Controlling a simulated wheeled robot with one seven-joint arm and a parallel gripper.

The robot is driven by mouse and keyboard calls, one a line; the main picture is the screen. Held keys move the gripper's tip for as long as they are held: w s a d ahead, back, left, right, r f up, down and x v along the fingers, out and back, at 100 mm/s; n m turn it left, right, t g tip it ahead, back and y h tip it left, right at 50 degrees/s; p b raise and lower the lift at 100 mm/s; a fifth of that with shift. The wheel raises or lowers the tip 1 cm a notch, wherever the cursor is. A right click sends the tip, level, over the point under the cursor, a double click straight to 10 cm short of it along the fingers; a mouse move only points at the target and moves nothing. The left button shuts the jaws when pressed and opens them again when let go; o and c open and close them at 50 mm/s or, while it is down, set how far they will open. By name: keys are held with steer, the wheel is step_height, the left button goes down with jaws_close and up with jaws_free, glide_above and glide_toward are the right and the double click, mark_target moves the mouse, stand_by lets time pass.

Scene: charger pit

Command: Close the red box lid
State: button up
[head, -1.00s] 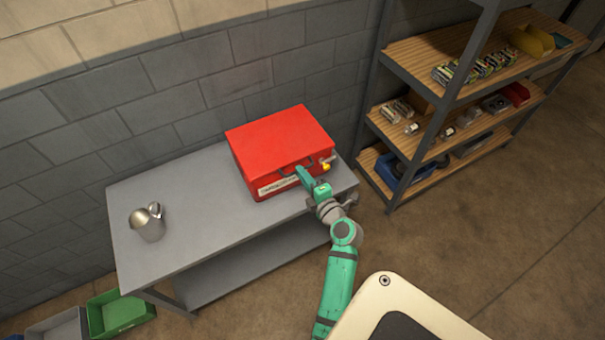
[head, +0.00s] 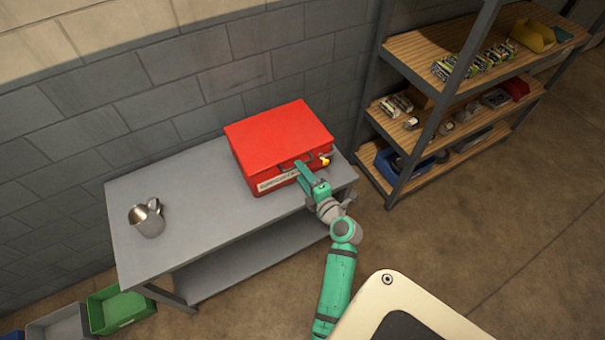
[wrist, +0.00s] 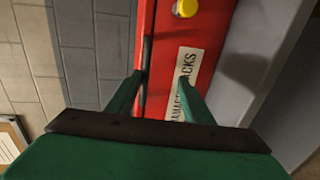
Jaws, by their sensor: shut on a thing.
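The red box (head: 272,135) stands on the grey table against the wall. Its lid (head: 280,130) lies over the box and looks down or nearly down; I cannot tell whether a thin gap remains at the front. A pale label (wrist: 188,82) and a yellow button-like part (wrist: 185,8) are on the front face. My gripper (head: 298,165) is at the middle of the front, at the dark handle on the lid's edge. In the wrist view my gripper's fingers (wrist: 160,85) sit on either side of the lid's front edge, shut on it.
A loaded shelf rack (head: 400,175) stands to the right. A green bin (head: 118,310) lies on the floor at lower left.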

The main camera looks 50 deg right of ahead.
steer(key=v, duration=1)
steer(key=shift+s, duration=0.3)
steer(key=shift+a, duration=0.1)
steer(key=s+a+f+m+g, duration=0.1)
steer(key=a+f+m, duration=0.3)
steer(key=a, duration=0.8)
steer(key=s+a+f+m+g, duration=0.1)
steer(key=a+f+m, duration=0.35)
steer(key=a, duration=0.65)
steer(key=s+a+r+m+t+y, duration=0.1)
steer(key=s+a+r+y, duration=0.1)
steer(key=a, duration=0.4)
steer(key=s+a+r+m+t+y, duration=0.1)
steer(key=s+a+r+m+y, duration=0.1)
steer(key=s+a+r, duration=0.3)
steer(key=s+a+r+m+t+y, duration=0.1)
steer(key=s+a+r+m+y, duration=0.1)
steer(key=s+a+r, duration=0.2)
steer(key=shift+s+a+r, duration=0.1)
steer(key=shift+a+r, duration=0.55)
steer(key=shift+r, duration=0.15)
steer(key=shift+s+a+r, duration=0.15)
steer(key=shift+a+r, duration=0.5)
steer(key=shift+r, duration=0.1)
steer(key=shift+w+d, duration=0.1)
